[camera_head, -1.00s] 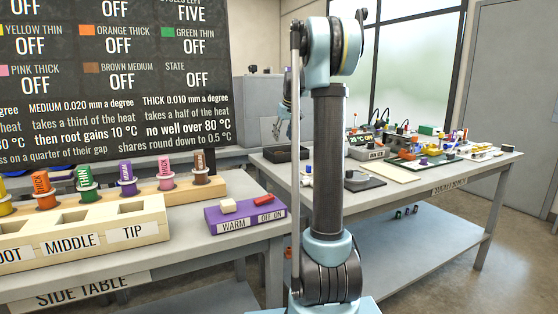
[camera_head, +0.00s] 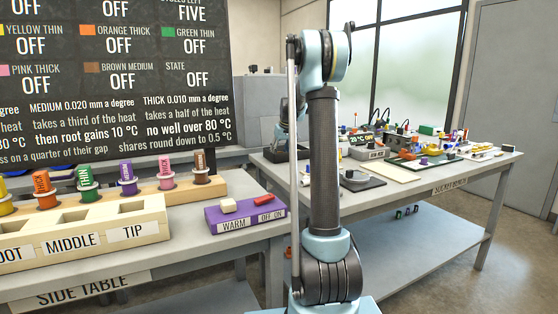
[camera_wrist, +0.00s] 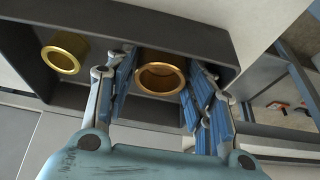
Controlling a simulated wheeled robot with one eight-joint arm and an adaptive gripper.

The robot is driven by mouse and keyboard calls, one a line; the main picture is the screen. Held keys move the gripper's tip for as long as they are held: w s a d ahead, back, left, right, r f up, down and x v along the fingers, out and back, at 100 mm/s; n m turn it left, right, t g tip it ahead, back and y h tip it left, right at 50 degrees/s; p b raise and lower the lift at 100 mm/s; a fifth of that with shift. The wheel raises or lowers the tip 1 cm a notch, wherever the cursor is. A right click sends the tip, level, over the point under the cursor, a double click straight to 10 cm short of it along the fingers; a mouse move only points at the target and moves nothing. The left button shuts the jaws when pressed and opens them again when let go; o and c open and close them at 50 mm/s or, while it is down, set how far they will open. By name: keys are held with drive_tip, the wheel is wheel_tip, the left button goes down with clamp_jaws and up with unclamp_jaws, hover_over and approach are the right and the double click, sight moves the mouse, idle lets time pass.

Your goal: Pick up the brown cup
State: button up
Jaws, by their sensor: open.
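In the wrist view, a brown cup (camera_wrist: 160,56) with a shiny gold rim stands in a dark grey tray (camera_wrist: 215,42). Its round mouth faces the camera. My gripper (camera_wrist: 164,78) is open, with blue-padded fingers on the left and right of the cup and a visible gap on each side. How deep the fingertips reach beside it is hard to tell. A gold ring-shaped piece (camera_wrist: 64,52) is in the tray's left part, outside the fingers. In the head view, my arm hides the cup and most of the gripper.
The tray's walls rise close around the fingers. On the side table, a wooden rack (camera_head: 235,184) holds several coloured labelled plugs, one brown (camera_head: 201,166). A purple switch box (camera_head: 246,213) stands beside it. The socket bench (camera_head: 455,170) carries several devices.

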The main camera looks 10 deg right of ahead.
drive_tip(key=c, duration=0.7)
wheel_tip(320, 180, up, 10)
drive_tip(key=shift+f, duration=0.1)
idle(0.3)
